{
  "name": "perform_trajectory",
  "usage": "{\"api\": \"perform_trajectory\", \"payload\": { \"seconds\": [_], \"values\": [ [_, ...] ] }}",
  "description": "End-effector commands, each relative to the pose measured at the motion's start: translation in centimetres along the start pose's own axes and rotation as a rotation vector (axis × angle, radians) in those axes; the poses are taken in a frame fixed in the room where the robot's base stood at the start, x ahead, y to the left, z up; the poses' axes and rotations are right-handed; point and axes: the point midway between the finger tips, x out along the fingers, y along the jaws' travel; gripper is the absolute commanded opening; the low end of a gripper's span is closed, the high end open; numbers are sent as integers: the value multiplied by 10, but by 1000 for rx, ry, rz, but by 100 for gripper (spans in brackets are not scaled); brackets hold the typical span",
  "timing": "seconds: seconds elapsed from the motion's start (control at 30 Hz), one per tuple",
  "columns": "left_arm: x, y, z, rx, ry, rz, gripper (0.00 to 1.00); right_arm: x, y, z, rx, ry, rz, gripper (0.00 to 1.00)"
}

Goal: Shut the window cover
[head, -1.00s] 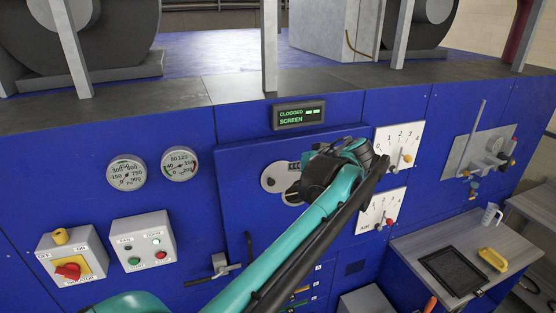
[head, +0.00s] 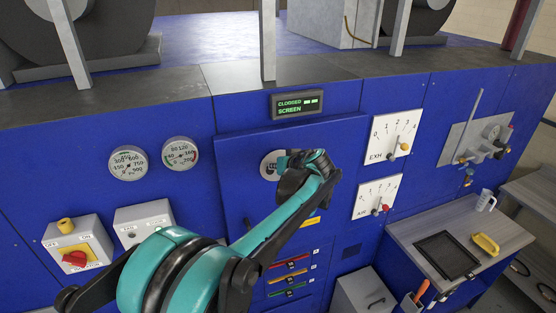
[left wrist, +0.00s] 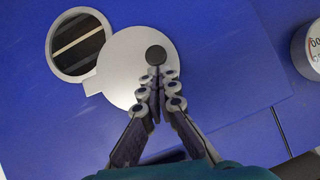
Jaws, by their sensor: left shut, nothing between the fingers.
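The round window (head: 272,166) is in the blue machine door, left of my left gripper in the head view. In the left wrist view the window (left wrist: 80,43) shows dark glass with pale bars inside a metal ring. The silver disc cover (left wrist: 122,75) lies beside it and overlaps only its edge, so most of the glass is bare. The cover has a black knob (left wrist: 156,55). My left gripper (left wrist: 158,77) is shut and empty, its tips at the knob in the picture; I cannot tell whether they touch. In the head view my left gripper (head: 298,160) hides the cover.
A display (head: 297,104) reading CLOGGED SCREEN is above the door. Two gauges (head: 128,163) are left of it and two dial plates (head: 394,137) right of it. A side table (head: 405,230) with a black tray (head: 447,254) stands at lower right.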

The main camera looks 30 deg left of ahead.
Motion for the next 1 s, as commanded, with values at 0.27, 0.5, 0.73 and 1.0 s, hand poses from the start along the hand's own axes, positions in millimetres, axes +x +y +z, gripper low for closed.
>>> {"api": "perform_trajectory", "payload": {
  "seconds": [0.27, 0.5, 0.73, 1.0],
  "values": [
    [1, 0, 1, 0, 0, 0, 0, 0, 0, 0, 0, 0, 0, 40],
    [3, -1, 4, -21, 0, 11, 0, 3, 0, 2, 0, 0, 0, 40],
    [5, -2, 7, -55, -1, 34, 0, 6, 0, 4, 0, 0, 0, 40],
    [8, -2, 12, -92, 0, 58, 0, 10, 0, 7, 0, 0, 0, 40]
  ]
}}
